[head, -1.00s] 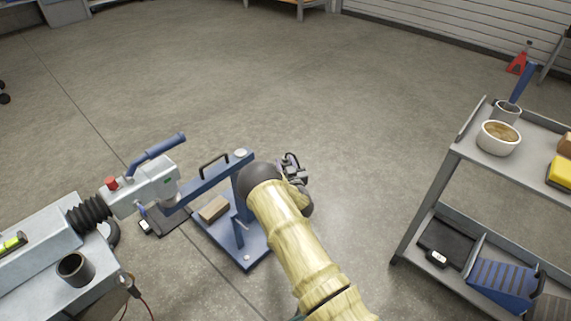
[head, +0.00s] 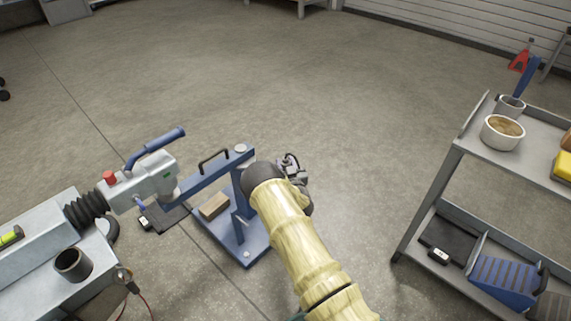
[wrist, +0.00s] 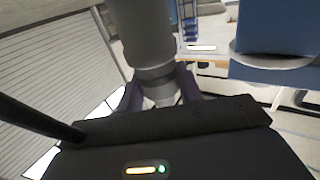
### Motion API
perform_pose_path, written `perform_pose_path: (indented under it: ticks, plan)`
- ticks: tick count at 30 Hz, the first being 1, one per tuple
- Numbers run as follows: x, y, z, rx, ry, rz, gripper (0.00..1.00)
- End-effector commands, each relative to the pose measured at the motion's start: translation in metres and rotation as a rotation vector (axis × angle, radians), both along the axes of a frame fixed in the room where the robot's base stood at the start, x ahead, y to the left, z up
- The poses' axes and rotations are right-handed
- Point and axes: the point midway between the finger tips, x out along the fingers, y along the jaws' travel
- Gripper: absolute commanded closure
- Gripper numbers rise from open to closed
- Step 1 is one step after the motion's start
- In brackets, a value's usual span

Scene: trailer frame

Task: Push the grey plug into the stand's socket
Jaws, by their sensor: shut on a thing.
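The grey plug (wrist: 145,35) is a thick stepped cylinder in the upper middle of the wrist view. My gripper (wrist: 160,92) is shut on its narrower end, with a dark finger on each side. In the head view my gripper (head: 294,170) is just right of the stand's post, partly behind my arm, and the plug cannot be made out. The blue stand (head: 245,252) has a flat base, an upright post and a long top arm. A blue part with a grey rounded rim (wrist: 275,62) is at the right of the wrist view, apart from the plug. I cannot make out the socket.
A grey trailer coupling (head: 140,185) with a blue handle is left of the stand. A wooden block (head: 214,205) lies on the stand's base. A shelf cart (head: 450,170) with a bowl (head: 502,132) stands at the right.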

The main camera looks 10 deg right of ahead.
Motion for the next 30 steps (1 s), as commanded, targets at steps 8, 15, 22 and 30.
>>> perform_pose_path:
  ticks: [8, 15, 22, 30]
  plan:
    - [0.0, 0.0, -0.007, 0.0, -0.001, 0.0, 1.0]
    - [0.0, 0.0, -0.013, -0.001, -0.001, 0.0, 1.0]
    - [0.0, 0.0, -0.018, -0.001, -0.001, 0.0, 1.0]
    - [0.0, 0.0, -0.023, 0.0, -0.002, 0.0, 0.61]
